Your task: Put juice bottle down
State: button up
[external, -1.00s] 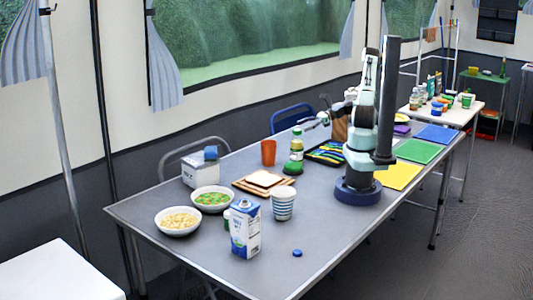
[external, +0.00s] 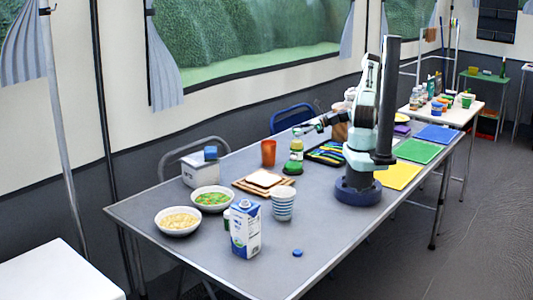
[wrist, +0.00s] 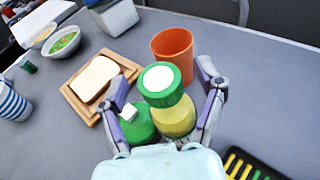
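The juice bottle (external: 296,156) has a green cap, a yellowish body and a pale label. It stands upright on the grey table (external: 180,226), left of my arm's base. In the wrist view, the bottle (wrist: 174,118) shows from above, between my two spread fingers. My gripper (wrist: 162,112) looks open, with a visible gap between the right finger and the bottle. In the external view, my gripper (external: 308,128) is close to the cap, at its upper right. A green part with a small white patch (wrist: 138,124) shows beside the bottle's body, partly hidden by the left finger.
A board with bread (external: 263,181) lies at the left front. A black cutlery tray (external: 326,152) lies to the right. A striped cup (external: 283,204), a milk carton (external: 245,230) and bowls (external: 178,221) stand nearer.

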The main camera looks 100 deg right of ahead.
grip_shut()
